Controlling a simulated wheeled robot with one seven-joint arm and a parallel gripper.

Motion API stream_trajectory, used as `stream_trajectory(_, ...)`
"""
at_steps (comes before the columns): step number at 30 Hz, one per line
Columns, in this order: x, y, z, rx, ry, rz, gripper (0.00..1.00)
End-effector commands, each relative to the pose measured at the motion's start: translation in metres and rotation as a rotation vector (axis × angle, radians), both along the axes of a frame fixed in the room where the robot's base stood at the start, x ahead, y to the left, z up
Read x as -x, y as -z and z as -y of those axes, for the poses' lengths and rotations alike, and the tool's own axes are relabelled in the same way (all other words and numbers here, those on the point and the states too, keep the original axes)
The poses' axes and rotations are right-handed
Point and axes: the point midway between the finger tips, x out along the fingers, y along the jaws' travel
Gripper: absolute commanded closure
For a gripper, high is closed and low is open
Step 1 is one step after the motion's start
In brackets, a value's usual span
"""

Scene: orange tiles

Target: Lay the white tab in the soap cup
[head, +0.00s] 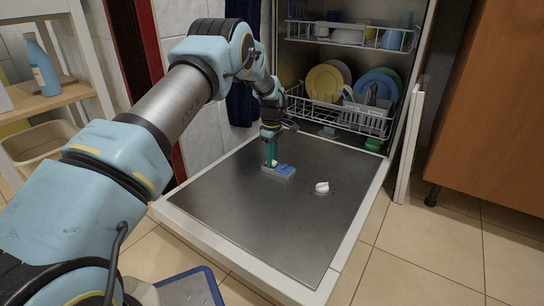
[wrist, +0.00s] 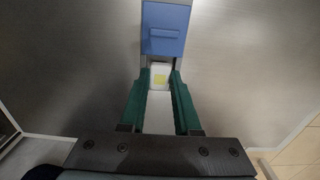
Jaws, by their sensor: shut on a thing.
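My gripper (head: 271,165) points down at the soap cup on the lowered dishwasher door. The soap cup (head: 277,173) is a grey housing with a blue lid (head: 286,169), which lies beside the fingers. In the wrist view, the green fingers (wrist: 160,82) are shut on the white tab (wrist: 160,70), which has a yellow patch on top. The blue lid (wrist: 165,30) is just beyond the tab. The tab is in line with the lid at the cup. I cannot tell whether it is inside the cup or just above it; the fingers hide its sides.
The open door (head: 245,205) is a wide, mostly bare metal surface. A white round cap (head: 322,187) sits on it, right of the cup. The lower rack (head: 345,115) with plates stands behind. A wooden cabinet (head: 495,100) is at right.

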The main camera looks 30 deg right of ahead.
Motion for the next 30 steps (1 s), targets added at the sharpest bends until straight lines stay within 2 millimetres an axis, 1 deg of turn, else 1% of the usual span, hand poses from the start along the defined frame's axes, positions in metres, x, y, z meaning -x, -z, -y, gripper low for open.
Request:
stream_trajectory(4, 0.000, 0.000, 0.000, 0.000, 0.000, 0.000, 1.00)
stream_trajectory(5, 0.000, 0.000, 0.000, 0.000, 0.000, 0.000, 0.68)
stream_trajectory(14, 0.000, 0.000, 0.000, 0.000, 0.000, 0.000, 0.34)
stream_trajectory(23, 0.000, -0.002, 0.000, 0.000, 0.000, 0.000, 0.34)
stream_trajectory(26, 0.000, -0.008, 0.000, 0.000, 0.000, 0.000, 0.34)
stream_trajectory(30, 0.000, -0.026, 0.000, 0.000, 0.000, 0.001, 0.34)
